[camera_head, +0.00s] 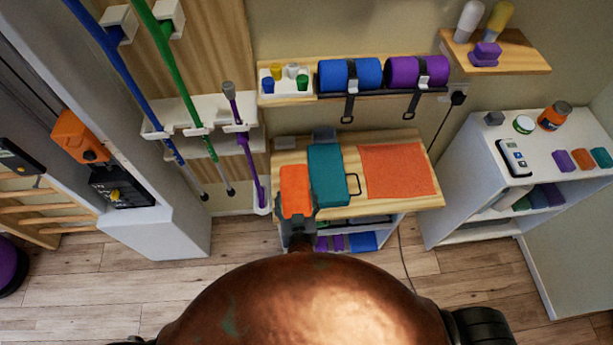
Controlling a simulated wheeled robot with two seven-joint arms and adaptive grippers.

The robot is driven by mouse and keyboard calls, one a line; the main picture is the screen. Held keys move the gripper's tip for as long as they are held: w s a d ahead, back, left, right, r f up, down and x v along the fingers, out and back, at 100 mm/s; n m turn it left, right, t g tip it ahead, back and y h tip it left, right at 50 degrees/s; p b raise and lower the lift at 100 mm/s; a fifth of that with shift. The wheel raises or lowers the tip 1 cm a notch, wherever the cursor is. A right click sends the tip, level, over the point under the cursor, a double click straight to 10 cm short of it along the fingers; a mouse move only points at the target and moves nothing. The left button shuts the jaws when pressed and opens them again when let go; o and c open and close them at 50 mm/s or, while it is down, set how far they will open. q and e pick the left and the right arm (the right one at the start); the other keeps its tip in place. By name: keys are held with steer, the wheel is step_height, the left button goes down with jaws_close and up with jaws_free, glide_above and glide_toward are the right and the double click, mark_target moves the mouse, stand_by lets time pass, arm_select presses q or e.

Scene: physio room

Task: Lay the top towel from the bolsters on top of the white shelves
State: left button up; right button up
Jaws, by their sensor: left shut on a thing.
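My left gripper (299,215) is dark and seen from above at the near left of a wooden tabletop (383,212). It is shut on an orange folded piece that looks like a towel (295,186), partly hidden by the fingers. A teal block (327,174) lies beside it to the right; I cannot tell whether they touch. Blue (337,75) and purple (402,71) rolls, seemingly the bolsters, lie strapped on the wall shelf behind. White shelves (470,165) stand at the right, with several things on top. My right gripper is not in view.
A flat orange mat (398,171) covers the right of the tabletop. On the white shelves are a phone-like device (514,158), jars and small coloured blocks, with bare top between. Poles (180,85) hang at the left. A black cable runs down between table and shelves.

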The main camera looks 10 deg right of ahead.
mark_target(291, 180)
arm_select(q)
steer(key=x, duration=0.6)
steer(key=a+x, duration=0.1)
steer(key=x, duration=0.2)
steer(key=w+f, duration=0.3)
steer(key=f, duration=0.2)
steer(key=shift+w+a, duration=0.1)
steer(key=shift+w, duration=0.3)
steer(key=shift+w+f+b, duration=0.3)
steer(key=shift+w+f, duration=0.1)
steer(key=shift+f, duration=1.55)
steer(key=shift+f, duration=0.1)
steer(key=o, duration=1)
steer(key=v, duration=1.2)
